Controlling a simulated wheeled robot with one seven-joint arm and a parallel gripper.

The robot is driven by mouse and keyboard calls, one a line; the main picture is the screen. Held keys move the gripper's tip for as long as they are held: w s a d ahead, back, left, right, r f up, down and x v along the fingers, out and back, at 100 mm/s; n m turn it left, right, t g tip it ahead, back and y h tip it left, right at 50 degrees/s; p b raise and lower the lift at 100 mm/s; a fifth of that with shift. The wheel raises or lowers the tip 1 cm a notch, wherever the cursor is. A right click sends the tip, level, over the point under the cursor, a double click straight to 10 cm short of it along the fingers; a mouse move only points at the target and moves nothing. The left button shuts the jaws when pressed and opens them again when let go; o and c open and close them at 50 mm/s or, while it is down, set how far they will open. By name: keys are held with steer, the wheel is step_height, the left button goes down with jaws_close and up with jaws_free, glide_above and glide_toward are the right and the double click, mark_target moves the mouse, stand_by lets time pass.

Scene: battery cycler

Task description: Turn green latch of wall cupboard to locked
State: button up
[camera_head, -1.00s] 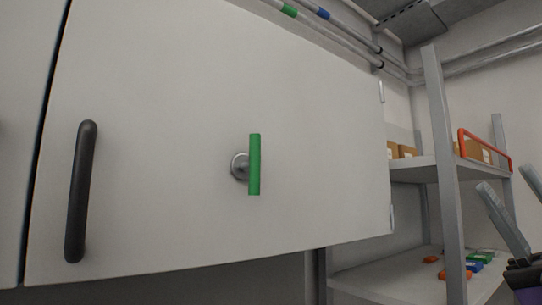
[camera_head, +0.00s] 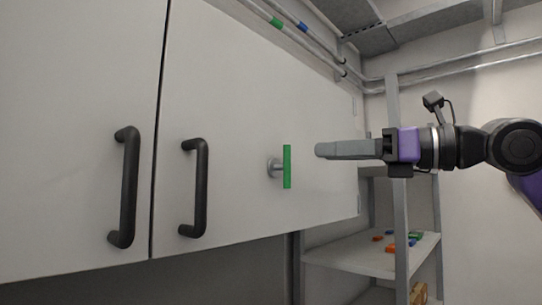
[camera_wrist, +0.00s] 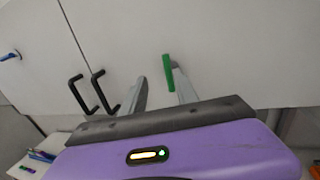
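The green latch (camera_head: 287,166) is a bar on a round grey base on the white cupboard door (camera_head: 230,110), and it stands upright. My gripper (camera_head: 320,150) comes in from the right, its grey fingers pointing left, with a gap between their tips and the latch in the head view. In the wrist view my gripper (camera_wrist: 160,74) shows its two fingers spread apart with nothing held. There the latch (camera_wrist: 168,74) appears beside the tip of the right finger and partly overlaps it; contact cannot be told.
Two black door handles (camera_head: 196,188) (camera_head: 125,188) stand left of the latch. Pipes (camera_head: 300,40) run above the cupboard. A grey shelf (camera_head: 350,255) with small coloured items is at the lower right. A blue piece (camera_wrist: 10,56) shows at the wrist view's left.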

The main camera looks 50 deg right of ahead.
mark_target(290, 158)
steer(key=shift+m+h, duration=0.3)
steer(key=shift+h, duration=0.1)
steer(key=p+x, duration=0.1)
steer(key=x, duration=0.3)
steer(key=d+p+x, duration=0.1)
steer(key=x, duration=0.1)
steer(key=shift+w+f+p, duration=0.1)
steer(key=shift+f+p, duration=0.2)
steer(key=shift+p, duration=0.05)
steer(key=shift+x, duration=0.85)
steer(key=shift+f, duration=0.2)
steer(key=shift+c, duration=0.3)
jaws_close()
